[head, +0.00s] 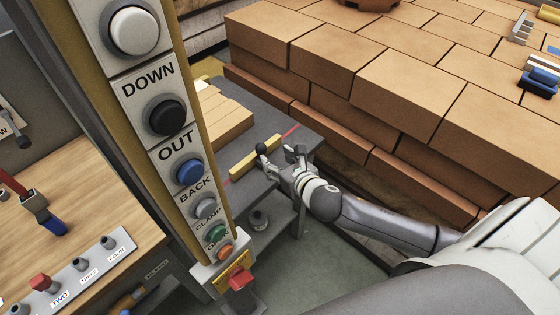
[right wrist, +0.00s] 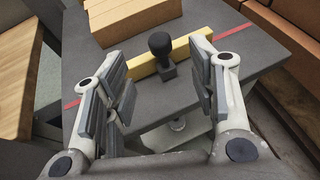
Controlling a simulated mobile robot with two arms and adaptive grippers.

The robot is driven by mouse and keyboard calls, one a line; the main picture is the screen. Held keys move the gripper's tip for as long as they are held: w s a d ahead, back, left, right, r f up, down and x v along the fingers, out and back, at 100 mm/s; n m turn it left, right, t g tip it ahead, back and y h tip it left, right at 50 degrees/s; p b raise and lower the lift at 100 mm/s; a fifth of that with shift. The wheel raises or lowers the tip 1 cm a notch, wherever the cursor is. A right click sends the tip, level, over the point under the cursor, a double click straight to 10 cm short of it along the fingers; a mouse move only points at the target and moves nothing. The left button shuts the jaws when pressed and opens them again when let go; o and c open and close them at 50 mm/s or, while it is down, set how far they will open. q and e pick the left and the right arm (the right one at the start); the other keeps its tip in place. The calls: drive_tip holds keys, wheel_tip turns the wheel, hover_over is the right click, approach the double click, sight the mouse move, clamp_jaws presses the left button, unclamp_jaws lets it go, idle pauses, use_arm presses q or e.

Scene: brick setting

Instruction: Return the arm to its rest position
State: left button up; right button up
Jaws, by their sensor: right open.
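My right gripper (head: 281,158) is near the grey side table (head: 285,122), in the middle of the head view. Its arm comes in from the lower right. In the right wrist view the gripper (right wrist: 160,98) has its two fingers wide apart with nothing gripped. A black ball-topped knob (right wrist: 160,50) on a short stem stands between and beyond the fingers, apart from both. The knob also shows in the head view (head: 261,148), just left of the gripper. My left gripper is not in view.
A yellow bar (right wrist: 185,50) lies on the table behind the knob, beside tan bricks (right wrist: 125,15). A control post (head: 165,115) with several buttons stands left of my right gripper. Large stacked bricks (head: 340,100) stand behind the arm. A wooden workbench (head: 60,170) is at far left.

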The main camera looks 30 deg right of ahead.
drive_tip(key=shift+s+r, duration=0.15)
drive_tip(key=shift+s, duration=0.15)
idle(0.4)
drive_tip(key=s+d+f+m+g+b, duration=0.15)
drive_tip(key=s+f+m, duration=0.3)
drive_tip(key=f, duration=0.65)
drive_tip(key=s+d+f+m+g+h+b, duration=0.1)
drive_tip(key=s+d+f+m+g, duration=0.2)
drive_tip(key=f+m, duration=0.55)
drive_tip(key=s+d+f+m+g+b, duration=0.1)
drive_tip(key=s+d+f+m+g, duration=0.2)
drive_tip(key=f, duration=1)
drive_tip(key=s+a+f+m+g+b, duration=0.1)
drive_tip(key=s+a+f+m, duration=0.1)
drive_tip(key=s+f+m, duration=0.4)
drive_tip(key=s+a+f+m+g+b, duration=0.1)
drive_tip(key=s+f+m, duration=0.5)
drive_tip(key=s, duration=1)
drive_tip(key=s+a+f+m+g+b, duration=0.1)
drive_tip(key=s+a+f+m+g, duration=0.2)
drive_tip(key=s+f, duration=0.6)
drive_tip(key=s+a+m, duration=0.2)
drive_tip(key=m, duration=0.1)
drive_tip(key=shift+s+a+y, duration=0.15)
drive_tip(key=shift+a+y, duration=0.1)
drive_tip(key=shift+y, duration=0.05)
